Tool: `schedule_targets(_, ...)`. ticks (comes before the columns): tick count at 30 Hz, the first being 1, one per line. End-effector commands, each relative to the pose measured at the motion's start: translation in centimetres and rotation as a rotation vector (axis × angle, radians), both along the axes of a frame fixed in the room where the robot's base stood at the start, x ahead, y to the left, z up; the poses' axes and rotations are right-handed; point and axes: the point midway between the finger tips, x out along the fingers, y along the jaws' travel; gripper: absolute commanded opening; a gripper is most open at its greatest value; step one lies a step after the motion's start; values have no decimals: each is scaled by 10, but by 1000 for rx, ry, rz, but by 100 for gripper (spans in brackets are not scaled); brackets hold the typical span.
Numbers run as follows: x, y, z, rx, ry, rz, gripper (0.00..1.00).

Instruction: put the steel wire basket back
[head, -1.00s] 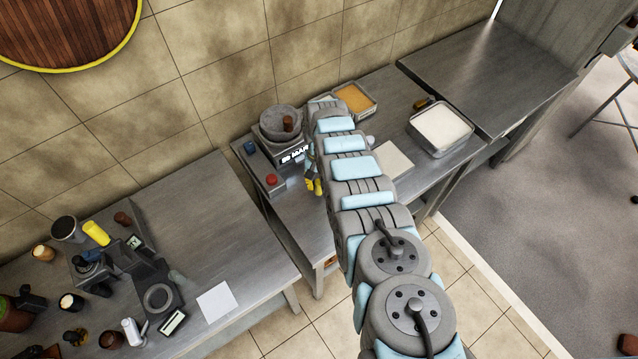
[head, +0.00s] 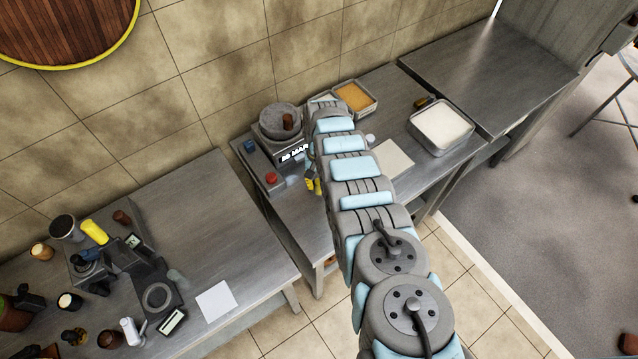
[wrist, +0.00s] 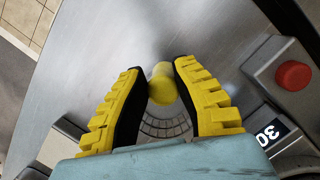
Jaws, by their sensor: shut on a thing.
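In the wrist view, the yellow ribbed fingers of my gripper (wrist: 162,92) are closed on a rounded yellow handle (wrist: 163,72). Below it, between the fingers, a curved wire grid shows, part of the steel wire basket (wrist: 165,128); most of the basket is hidden by the fingers and the wrist. I cannot tell whether it touches the steel table. In the head view, only a bit of the yellow fingers of my gripper (head: 313,184) shows beside my arm, and the basket is hidden there.
A unit with a red button (head: 271,178) and a lit display (head: 294,154) stands close by, with a stone mortar (head: 281,118) behind. A white-filled tray (head: 441,128), an orange-filled tray (head: 354,97) and a pale board (head: 392,160) share the table. The far-right table (head: 487,75) is bare.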

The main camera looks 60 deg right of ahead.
Motion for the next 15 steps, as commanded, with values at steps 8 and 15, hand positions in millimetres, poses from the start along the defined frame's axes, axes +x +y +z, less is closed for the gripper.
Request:
schedule_targets(8,0,0,-3,-1,-1,1,0)
schedule_targets(15,1,0,-5,-1,-1,1,42)
